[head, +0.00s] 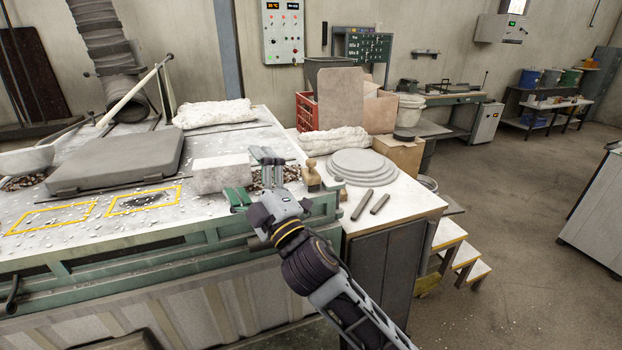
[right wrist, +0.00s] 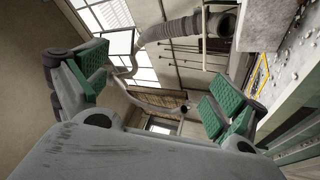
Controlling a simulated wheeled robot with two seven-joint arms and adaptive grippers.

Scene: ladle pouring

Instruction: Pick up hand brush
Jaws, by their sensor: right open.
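A small tan wooden piece with a knob-like top (head: 311,178) stands at the right end of the casting bench, near the side table; it looks like the hand brush, but its bristles cannot be made out. My right gripper (head: 254,178) is open and empty above the bench's front right edge, just left of the brush and apart from it. In the right wrist view its two green-padded fingers (right wrist: 152,95) are spread with only background between them. The brush does not show there. My left gripper is not in view.
A pale block (head: 222,174) lies just left of my right gripper. A grey slab (head: 118,160) covers the bench's left part. Steps (head: 462,255) stand right of the side table.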

